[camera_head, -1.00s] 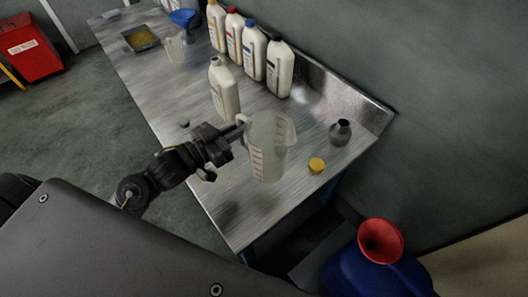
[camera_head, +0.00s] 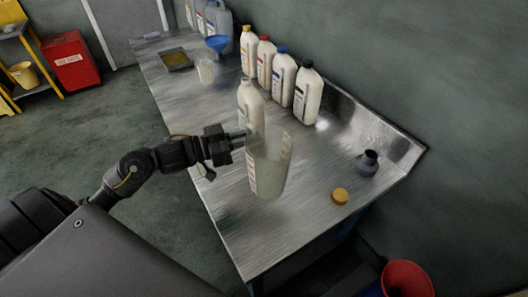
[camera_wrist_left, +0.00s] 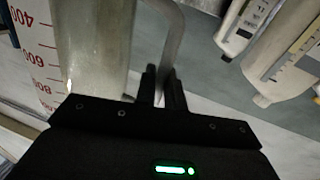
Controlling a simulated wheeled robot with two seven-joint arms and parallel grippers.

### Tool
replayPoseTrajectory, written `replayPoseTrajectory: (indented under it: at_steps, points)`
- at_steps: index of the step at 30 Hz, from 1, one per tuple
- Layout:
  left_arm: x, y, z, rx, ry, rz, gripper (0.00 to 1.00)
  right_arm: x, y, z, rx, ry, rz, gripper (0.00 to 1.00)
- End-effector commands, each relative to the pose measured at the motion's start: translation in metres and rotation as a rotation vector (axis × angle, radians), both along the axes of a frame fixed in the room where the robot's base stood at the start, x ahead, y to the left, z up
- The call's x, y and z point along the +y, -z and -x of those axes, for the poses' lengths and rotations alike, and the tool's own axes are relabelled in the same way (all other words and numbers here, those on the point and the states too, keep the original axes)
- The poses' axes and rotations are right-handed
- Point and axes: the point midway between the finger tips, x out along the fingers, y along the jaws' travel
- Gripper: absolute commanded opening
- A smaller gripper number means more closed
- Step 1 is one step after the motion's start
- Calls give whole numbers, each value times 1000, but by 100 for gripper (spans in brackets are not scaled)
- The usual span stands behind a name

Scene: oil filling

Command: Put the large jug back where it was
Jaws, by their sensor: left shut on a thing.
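The large jug (camera_head: 270,168) is a translucent measuring jug with red scale marks. It is in the middle of the head view, over the metal bench. My left gripper (camera_head: 238,141) is shut on its handle (camera_wrist_left: 172,45), to the left of the jug body in the head view. The jug body with its red numbers (camera_wrist_left: 92,48) also fills the upper left of the left wrist view. The jug looks slightly tilted and seems held above the bench top. My right gripper is in neither view.
An uncapped white bottle (camera_head: 249,100) stands just behind the jug. Several capped bottles (camera_head: 284,78) line the wall. A yellow cap (camera_head: 340,195) and a grey vessel (camera_head: 367,163) are to the right. A smaller jug (camera_head: 206,72) and blue funnel (camera_head: 217,43) stand farther back. The bench's near end is clear.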

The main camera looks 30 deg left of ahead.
Motion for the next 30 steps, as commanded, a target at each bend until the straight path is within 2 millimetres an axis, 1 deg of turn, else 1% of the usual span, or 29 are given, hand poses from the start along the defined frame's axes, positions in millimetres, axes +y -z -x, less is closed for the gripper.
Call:
replayPoseTrajectory:
  at_steps: [1,2,3,6,10,13,19,21,25,27,30]
  points:
    - [0,3,-15,-2,-3,5,0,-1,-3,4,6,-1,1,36]
    - [-1,8,-22,0,-2,6,0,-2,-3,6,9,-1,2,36]
    - [-2,19,-28,2,-2,6,0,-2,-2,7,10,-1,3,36]
    - [-3,37,-42,1,-2,4,0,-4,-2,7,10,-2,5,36]
    - [-3,53,-55,0,-1,3,0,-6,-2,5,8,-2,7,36]
    - [-4,59,-59,0,-1,1,0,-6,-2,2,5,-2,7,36]
    - [-4,63,-62,-1,0,1,0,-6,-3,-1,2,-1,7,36]
    - [-5,71,-66,3,0,3,0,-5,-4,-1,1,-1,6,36]
    - [-4,89,-65,3,-2,3,0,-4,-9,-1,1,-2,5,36]
    - [-4,95,-65,1,-1,2,0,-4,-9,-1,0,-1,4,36]
    - [-4,97,-65,-1,0,1,0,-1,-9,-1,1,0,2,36]
